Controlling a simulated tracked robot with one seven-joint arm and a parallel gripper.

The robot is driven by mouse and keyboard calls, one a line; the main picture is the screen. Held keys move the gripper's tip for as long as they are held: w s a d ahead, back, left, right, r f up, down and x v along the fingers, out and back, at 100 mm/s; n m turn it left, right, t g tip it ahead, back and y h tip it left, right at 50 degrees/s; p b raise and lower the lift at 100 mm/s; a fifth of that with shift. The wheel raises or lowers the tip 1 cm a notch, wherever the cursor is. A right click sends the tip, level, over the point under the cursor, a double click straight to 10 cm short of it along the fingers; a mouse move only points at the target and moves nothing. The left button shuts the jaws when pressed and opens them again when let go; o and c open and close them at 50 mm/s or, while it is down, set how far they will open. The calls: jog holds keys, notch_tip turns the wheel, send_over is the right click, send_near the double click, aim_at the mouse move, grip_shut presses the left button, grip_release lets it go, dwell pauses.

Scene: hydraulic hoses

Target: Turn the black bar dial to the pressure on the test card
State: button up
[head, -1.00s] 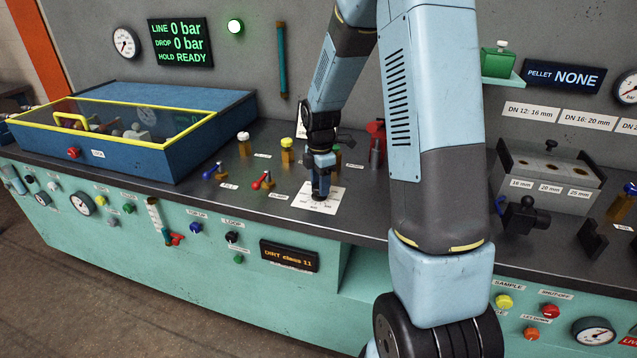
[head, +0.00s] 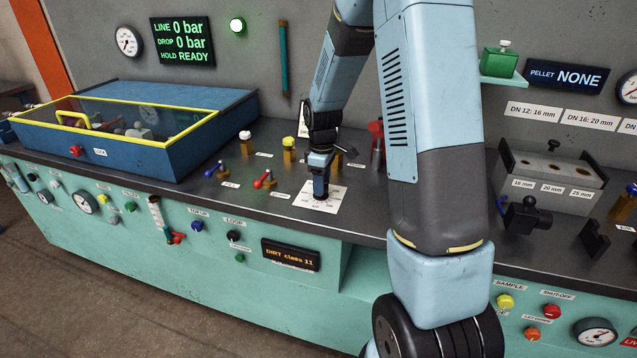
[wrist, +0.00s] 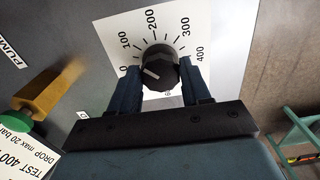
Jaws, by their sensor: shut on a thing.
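The black bar dial (wrist: 160,72) is a dark knob on a white scale plate (wrist: 205,25) marked 0 to 400. Its white mark appears to point left, near the low end of the scale; the exact reading is unclear. My gripper (head: 321,194) reaches down onto the dial, fingers on opposite sides of the knob, shut on it. In the head view the gripper hides most of the knob on the white plate (head: 333,205). The test card (wrist: 22,140) shows partly at the lower left of the wrist view, reading "TEST 400" and "DROP max 20 bar", its edges cut off.
A yellow-topped valve (head: 289,150) and a red lever (head: 264,180) stand left of my gripper. A red-topped fitting (head: 377,140) stands behind to the right. The wall display (head: 181,42) reads LINE 0 bar, DROP 0 bar, HOLD READY.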

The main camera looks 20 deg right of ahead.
jog(key=m, duration=0.3)
jog(key=shift+w+d+r+m, duration=0.1)
jog(key=shift+d+m, duration=0.05)
jog(key=shift+m, duration=0.25)
jog(key=m, duration=0.3)
jog(key=shift+m, duration=0.3)
jog(key=m, duration=0.3)
jog(key=shift+m, duration=0.4)
jog(key=m, duration=0.4)
jog(key=shift+a, duration=0.3)
jog(key=m, duration=0.5)
jog(key=shift+a+m, duration=0.2)
jog(key=shift+m, duration=0.2)
jog(key=m, duration=0.5)
jog(key=shift+w+a, duration=0.1)
jog(key=shift+a, duration=0.05)
jog(key=shift+m, duration=0.4)
